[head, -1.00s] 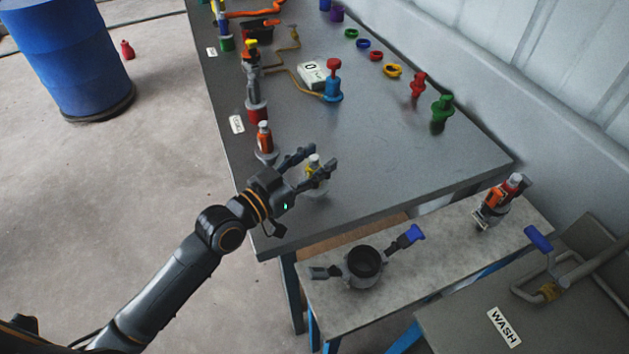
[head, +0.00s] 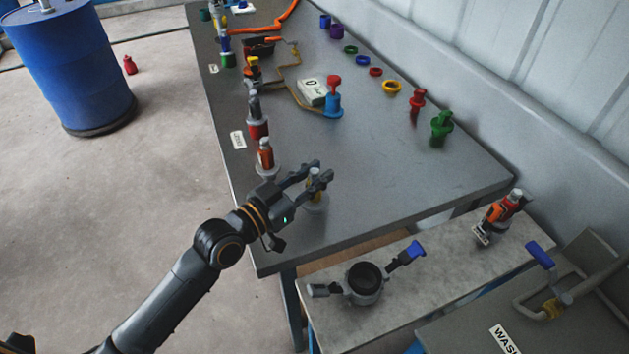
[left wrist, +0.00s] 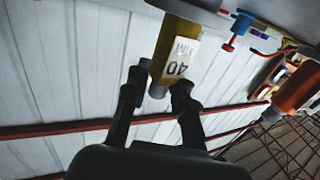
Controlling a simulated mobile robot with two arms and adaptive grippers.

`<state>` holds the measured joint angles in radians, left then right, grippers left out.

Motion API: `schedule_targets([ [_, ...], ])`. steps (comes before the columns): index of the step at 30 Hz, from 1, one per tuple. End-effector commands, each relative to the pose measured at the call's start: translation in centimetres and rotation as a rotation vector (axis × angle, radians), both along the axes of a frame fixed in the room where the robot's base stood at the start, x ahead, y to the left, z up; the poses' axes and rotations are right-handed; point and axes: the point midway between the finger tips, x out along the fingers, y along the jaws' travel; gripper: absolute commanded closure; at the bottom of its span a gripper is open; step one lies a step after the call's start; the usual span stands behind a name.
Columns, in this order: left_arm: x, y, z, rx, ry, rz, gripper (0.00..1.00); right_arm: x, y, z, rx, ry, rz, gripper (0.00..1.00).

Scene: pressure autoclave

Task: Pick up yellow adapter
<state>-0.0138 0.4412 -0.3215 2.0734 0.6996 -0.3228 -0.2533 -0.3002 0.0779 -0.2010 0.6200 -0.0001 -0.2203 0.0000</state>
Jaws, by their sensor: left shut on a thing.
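The yellow adapter (head: 313,189) stands upright at the near end of the grey table (head: 360,200), with a grey tip on top and a round grey base. In the left wrist view the yellow adapter (left wrist: 178,50) shows a white label reading "40" and "MM". My left gripper (head: 321,173) reaches in from the left and is shut on the adapter, with a finger on each side of it; it also shows in the left wrist view (left wrist: 158,92). I cannot tell whether the base is lifted off the table. My right gripper is not in view.
An orange-red adapter (head: 265,155) stands close behind my left gripper. A red-based one (head: 257,125) is farther back. A lower bench (head: 420,270) holds a grey pot (head: 364,283) and an orange-black device (head: 500,213).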

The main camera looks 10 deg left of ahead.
Motion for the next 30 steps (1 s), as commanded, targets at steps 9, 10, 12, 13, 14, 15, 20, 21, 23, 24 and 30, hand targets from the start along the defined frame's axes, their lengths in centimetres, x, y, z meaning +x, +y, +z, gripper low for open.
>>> schedule_targets([
  [9, -2.3, 0.9, 5.5, -0.001, -0.008, 0.0, 1.0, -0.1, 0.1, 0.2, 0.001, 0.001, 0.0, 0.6],
  [10, -2.9, 1.1, 6.2, -0.001, -0.007, -0.001, 1.0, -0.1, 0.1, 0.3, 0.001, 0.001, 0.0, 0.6],
  [12, -4.2, 1.6, 7.9, -0.001, -0.008, -0.001, 1.0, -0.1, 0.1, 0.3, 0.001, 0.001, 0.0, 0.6],
  [13, -4.7, 1.9, 8.6, 0.0, -0.009, -0.001, 1.0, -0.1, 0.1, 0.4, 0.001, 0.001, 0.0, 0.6],
  [14, -5.4, 2.1, 8.8, 0.002, -0.005, -0.001, 1.0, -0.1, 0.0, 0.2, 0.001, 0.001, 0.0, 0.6],
  [15, -6.5, 2.6, 9.0, 0.003, -0.002, -0.001, 1.0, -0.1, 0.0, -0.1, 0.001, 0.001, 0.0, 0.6],
  [20, -9.4, 3.7, 11.1, 0.002, 0.006, -0.001, 1.0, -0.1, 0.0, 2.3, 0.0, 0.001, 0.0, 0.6],
  [21, -9.6, 3.9, 11.4, 0.0, 0.007, 0.0, 1.0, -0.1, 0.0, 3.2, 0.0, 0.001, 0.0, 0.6],
  [23, -10.2, 4.1, 11.7, 0.001, 0.005, 0.0, 1.0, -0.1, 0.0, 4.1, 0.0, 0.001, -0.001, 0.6],
  [24, -10.5, 4.2, 11.8, 0.0, 0.006, 0.0, 1.0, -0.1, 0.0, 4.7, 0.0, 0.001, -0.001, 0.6],
  [30, -12.0, 4.8, 12.2, 0.0, 0.001, 0.0, 1.0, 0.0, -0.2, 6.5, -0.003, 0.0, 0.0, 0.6],
])
